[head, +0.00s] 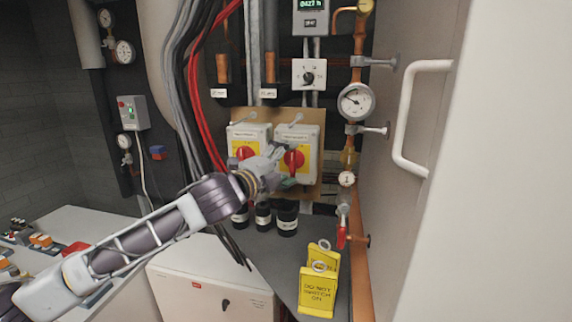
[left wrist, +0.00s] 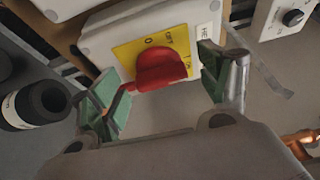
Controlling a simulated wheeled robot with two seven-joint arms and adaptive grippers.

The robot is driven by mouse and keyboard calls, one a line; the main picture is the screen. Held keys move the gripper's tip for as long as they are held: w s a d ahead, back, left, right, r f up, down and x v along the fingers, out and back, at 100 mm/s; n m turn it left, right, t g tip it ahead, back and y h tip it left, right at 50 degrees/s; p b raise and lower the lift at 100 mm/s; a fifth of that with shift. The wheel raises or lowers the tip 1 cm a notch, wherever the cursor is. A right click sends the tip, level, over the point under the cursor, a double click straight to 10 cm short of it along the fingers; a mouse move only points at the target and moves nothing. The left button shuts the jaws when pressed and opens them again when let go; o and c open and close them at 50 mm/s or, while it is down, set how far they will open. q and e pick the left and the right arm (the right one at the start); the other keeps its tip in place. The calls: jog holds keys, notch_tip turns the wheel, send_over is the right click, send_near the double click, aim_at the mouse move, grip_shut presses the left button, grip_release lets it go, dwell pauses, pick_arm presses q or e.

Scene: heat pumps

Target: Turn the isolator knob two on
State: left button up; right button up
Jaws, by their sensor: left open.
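Two white isolator boxes with yellow plates and red knobs are mounted side by side on the back board. The right isolator's red knob (head: 293,160) is right at that gripper's fingers. In the left wrist view a red knob (left wrist: 160,70) on a yellow plate (left wrist: 150,48) lies between the two green-padded fingers of my left gripper (left wrist: 165,90). The fingers are spread, with gaps on both sides of the knob. My right gripper is not in view.
Yellow "do not switch on" tags (head: 318,290) stand on the grey surface. Dark cylinders (head: 287,218) stand below the isolators. A copper pipe with gauges (head: 356,102) and a red-handled valve (head: 341,234) runs on the right. Hanging cables (head: 190,90) pass left of the boxes.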

pick_arm(q)
jog(key=shift+s, duration=0.3)
jog(key=shift+v, duration=0.9)
jog(key=v, duration=0.9)
jog(key=shift+s+a, duration=0.2)
jog(key=shift+a, duration=0.1)
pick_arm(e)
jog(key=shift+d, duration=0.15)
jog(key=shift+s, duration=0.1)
